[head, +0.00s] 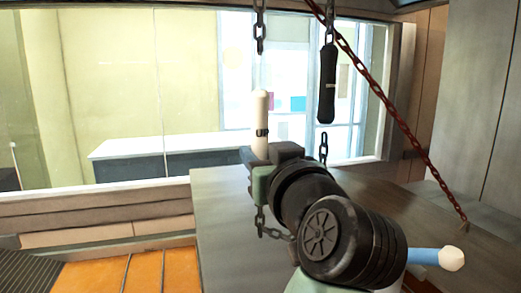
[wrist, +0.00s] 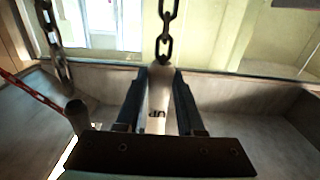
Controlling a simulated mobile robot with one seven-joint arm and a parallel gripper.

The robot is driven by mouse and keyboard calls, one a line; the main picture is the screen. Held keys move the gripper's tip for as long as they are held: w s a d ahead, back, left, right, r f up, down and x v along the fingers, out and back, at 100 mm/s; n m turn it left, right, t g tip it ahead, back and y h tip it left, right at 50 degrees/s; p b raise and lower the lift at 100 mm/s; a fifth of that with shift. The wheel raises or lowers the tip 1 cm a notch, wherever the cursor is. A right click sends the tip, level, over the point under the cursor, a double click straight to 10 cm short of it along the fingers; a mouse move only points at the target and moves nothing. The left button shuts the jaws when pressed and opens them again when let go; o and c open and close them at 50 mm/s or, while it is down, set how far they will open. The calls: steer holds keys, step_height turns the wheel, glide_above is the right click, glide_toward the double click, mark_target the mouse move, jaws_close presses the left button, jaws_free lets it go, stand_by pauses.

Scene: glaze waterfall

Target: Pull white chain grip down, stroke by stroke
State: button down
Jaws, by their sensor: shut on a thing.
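The white chain grip (head: 260,108) is an upright pale cylinder with a dark band, in the middle of the head view. A dark chain shows above it and another hangs below it. My gripper (head: 264,158) is around its lower part. In the wrist view the white grip (wrist: 159,92) stands between the two dark fingers of my gripper (wrist: 159,100), which are shut on it. Lettering shows on the grip, and its chain (wrist: 166,30) runs up from its top. The part of the grip inside the jaws is partly hidden in the head view.
A black grip (head: 327,85) hangs on a second chain to the right, higher than the white one. A rusty red chain (head: 400,135) slants down to the right. A grey panel stands behind my arm. A window with a pale counter (head: 170,146) lies at the back left.

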step_height(320, 180, down, 8)
steer(key=b, duration=0.4)
steer(key=shift+w+r+b, duration=0.25)
steer(key=shift+b, duration=0.05)
steer(key=shift+r, duration=0.1)
steer(key=c, duration=1.5)
jaws_free()
steer(key=o, duration=0.4)
steer(key=shift+s+r, duration=0.15)
steer(key=o, duration=0.7)
